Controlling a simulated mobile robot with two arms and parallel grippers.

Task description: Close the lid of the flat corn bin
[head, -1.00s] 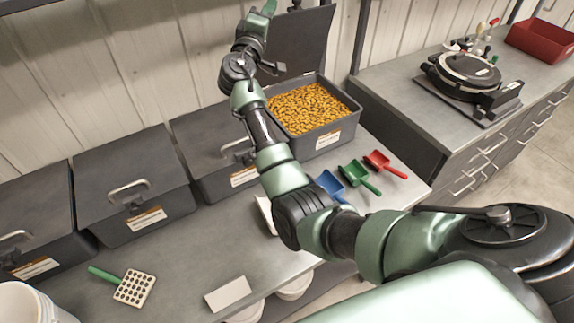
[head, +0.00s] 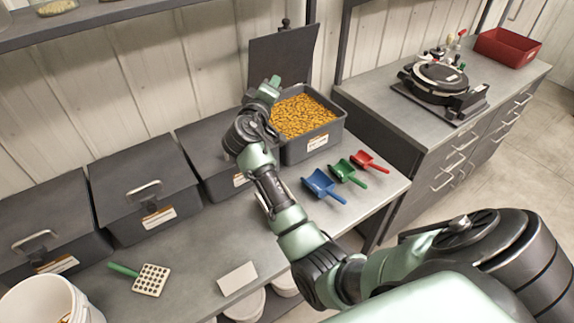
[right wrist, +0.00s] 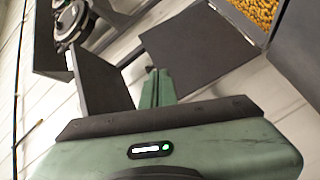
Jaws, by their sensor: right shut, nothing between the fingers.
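The flat corn bin (head: 318,143) is a dark grey box full of yellow corn kernels (head: 300,116). Its lid (head: 283,55) stands open and upright at the back, near the wall. My right gripper (head: 274,82) is shut and empty, in front of the lid's lower part by the bin's left edge in this view. My arm hides the bin's left side; I cannot tell whether the gripper touches the lid. In the right wrist view the shut green fingers (right wrist: 156,86) point toward dark panels, with corn (right wrist: 257,9) at top right. My left gripper is out of view.
Closed dark bins with handles (head: 145,190) line the counter to the left. Blue (head: 323,187), green and red scoops lie in front of the corn bin. A round black device (head: 440,80) stands on the right counter. A shelf (head: 110,14) overhangs at top left.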

